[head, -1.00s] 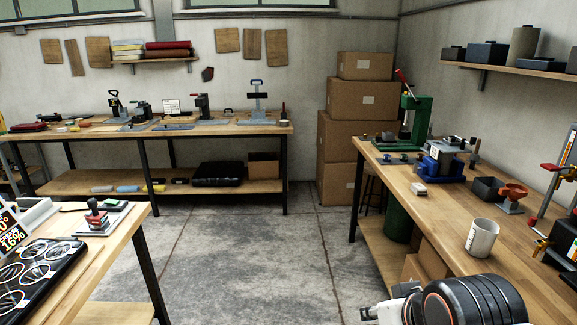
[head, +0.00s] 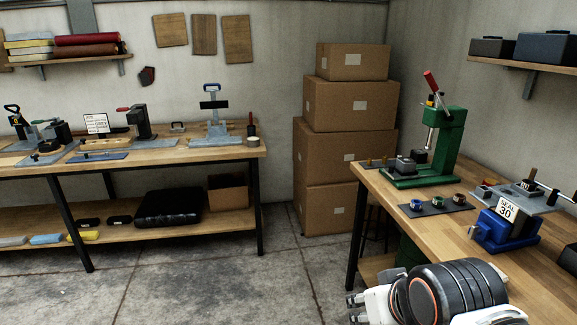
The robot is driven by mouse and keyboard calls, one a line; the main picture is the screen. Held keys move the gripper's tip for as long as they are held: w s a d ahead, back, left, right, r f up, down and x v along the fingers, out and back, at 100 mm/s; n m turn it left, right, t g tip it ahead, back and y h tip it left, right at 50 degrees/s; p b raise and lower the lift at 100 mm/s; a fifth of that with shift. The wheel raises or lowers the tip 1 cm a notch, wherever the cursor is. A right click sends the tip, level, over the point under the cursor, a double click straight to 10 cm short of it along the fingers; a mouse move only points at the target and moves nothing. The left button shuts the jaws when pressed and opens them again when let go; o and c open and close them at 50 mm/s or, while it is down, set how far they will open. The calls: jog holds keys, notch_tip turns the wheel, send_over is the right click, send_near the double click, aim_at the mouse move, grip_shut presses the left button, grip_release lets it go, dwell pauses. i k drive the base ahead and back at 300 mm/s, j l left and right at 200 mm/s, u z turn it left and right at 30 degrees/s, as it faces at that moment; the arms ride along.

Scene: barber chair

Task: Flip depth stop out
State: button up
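I cannot pick out a depth stop for certain at this distance. A green press (head: 444,145) with a raised red-tipped lever stands at the far end of the right bench. A small dark block sits on its base. Nearer on that bench is a blue fixture (head: 506,232) with a "SEAL 30" card and a grey plate with a rod. My gripper (head: 355,307) shows at the bottom edge, left of my black and white wrist. It is apart from the bench tools, and its finger opening is too small to judge.
The right bench (head: 415,225) carries a dark mat (head: 437,206) with several coloured rings. Stacked cardboard boxes (head: 346,130) stand in the back corner. The left bench (head: 190,153) holds several tools. The concrete floor (head: 210,285) between the benches is clear.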

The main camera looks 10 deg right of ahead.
aim_at(430, 102)
jog(key=i+j+z, duration=0.1)
jog(key=i+z, duration=0.2)
jog(key=i+j+z, duration=0.3)
jog(key=i, duration=0.2)
jog(key=i+j+z, duration=0.3)
jog(key=i+l, duration=0.05)
